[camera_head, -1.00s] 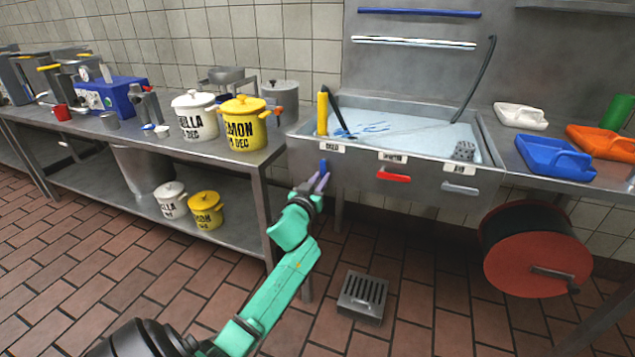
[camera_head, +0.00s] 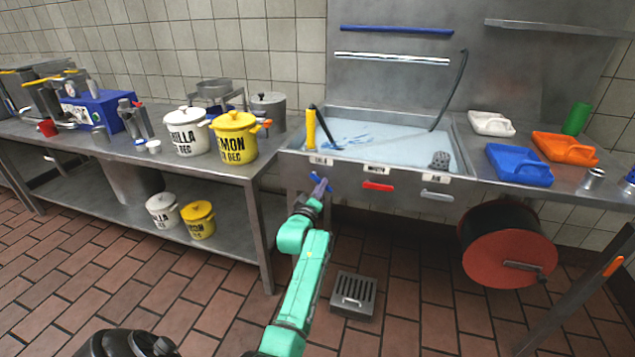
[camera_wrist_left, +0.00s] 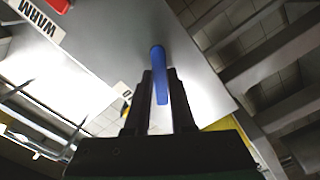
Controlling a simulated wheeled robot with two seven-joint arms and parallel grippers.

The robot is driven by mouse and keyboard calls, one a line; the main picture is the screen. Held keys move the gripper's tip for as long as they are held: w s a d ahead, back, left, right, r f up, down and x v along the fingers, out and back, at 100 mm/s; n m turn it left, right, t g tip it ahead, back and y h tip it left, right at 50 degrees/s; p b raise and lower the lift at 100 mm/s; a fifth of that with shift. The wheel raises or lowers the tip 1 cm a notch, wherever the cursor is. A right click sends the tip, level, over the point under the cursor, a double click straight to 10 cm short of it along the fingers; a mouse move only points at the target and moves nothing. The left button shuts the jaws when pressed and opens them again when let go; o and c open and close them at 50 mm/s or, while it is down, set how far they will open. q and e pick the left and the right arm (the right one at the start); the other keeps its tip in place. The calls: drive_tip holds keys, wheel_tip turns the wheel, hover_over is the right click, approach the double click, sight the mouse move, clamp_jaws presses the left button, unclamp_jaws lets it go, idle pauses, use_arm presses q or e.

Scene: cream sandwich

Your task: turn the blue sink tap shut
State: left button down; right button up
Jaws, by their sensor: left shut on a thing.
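The blue tap (camera_head: 315,176) sits on the front of the steel sink, under the left label. Its handle is partly hidden by my left gripper (camera_head: 321,188), which reaches up to it from below. In the left wrist view the blue handle (camera_wrist_left: 158,62) lies between the two dark fingers of my left gripper (camera_wrist_left: 160,88), which is shut on it. The handle looks slanted in the head view. My right gripper is not in view.
A red tap (camera_head: 378,186) and a grey tap (camera_head: 437,195) sit right of the blue one on the sink front (camera_head: 350,182). A steel table (camera_head: 262,180) with pots stands at left. A red hose reel (camera_head: 508,245) hangs at right. A floor drain (camera_head: 353,294) lies below.

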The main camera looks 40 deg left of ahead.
use_arm(q)
drive_tip(key=n+p, duration=0.1)
drive_tip(key=r+n+p, duration=0.1)
drive_tip(key=n, duration=0.1)
drive_tip(key=n+p, duration=0.1)
drive_tip(key=shift+w+d+r+p, duration=0.1)
drive_tip(key=shift+d+r+p, duration=0.15)
drive_tip(key=shift+d+p, duration=0.1)
drive_tip(key=shift+r+n+p, duration=0.25)
drive_tip(key=shift+n+p, duration=0.6)
drive_tip(key=shift+n, duration=0.75)
drive_tip(key=c, duration=0.8)
unclamp_jaws()
drive_tip(key=shift+o, duration=0.2)
drive_tip(key=shift+r, duration=0.1)
